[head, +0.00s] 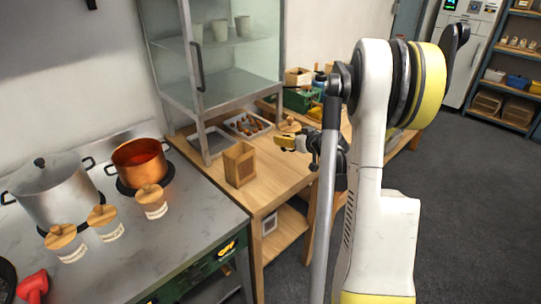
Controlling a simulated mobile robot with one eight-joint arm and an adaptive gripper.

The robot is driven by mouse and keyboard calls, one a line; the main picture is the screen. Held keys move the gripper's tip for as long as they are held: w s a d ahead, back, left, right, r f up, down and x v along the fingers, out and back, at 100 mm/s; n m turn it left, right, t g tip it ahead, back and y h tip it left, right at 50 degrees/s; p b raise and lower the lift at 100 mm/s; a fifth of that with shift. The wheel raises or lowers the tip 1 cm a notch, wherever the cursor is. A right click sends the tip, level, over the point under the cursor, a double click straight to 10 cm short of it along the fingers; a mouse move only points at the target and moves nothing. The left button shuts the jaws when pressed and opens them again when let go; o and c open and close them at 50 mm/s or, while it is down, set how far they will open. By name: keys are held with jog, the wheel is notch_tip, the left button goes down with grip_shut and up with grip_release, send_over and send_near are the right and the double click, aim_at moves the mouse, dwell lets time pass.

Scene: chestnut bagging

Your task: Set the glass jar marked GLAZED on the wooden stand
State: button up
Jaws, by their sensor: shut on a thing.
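My gripper (297,144), with a yellow finger part, is over the wooden table and appears shut on a jar, whose round wooden lid (289,125) shows just above and behind it. The gripper hides most of the jar's body, and no label on it shows. Three glass jars with wooden lids stand on the grey counter: one at the left (67,243), one in the middle (104,221) and one at the right (152,202). Their labels are too small to read. A square wooden piece (239,165), possibly the stand, is on the table's near left part.
A glass-sided cabinet (200,95) stands at the table's back left. A tray of chestnuts (235,126) and a grey tray (210,144) lie near it. A green crate (299,99) is behind. A copper pot (141,160) and a steel pot (52,190) stand on the counter.

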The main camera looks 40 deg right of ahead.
jog(key=w+a+f, duration=0.1)
jog(key=w, duration=0.1)
jog(key=w+f+b, duration=0.1)
jog(key=w, duration=0.1)
jog(key=w+a+f+b, duration=0.1)
jog(key=w+f, duration=0.1)
jog(key=shift+a+f, duration=0.1)
jog(key=shift+a, duration=0.2)
jog(key=shift+f+b, duration=0.95)
jog(key=shift+f, duration=0.95)
jog(key=shift+f, duration=0.2)
jog(key=o, duration=1.4)
jog(key=shift+r, duration=0.1)
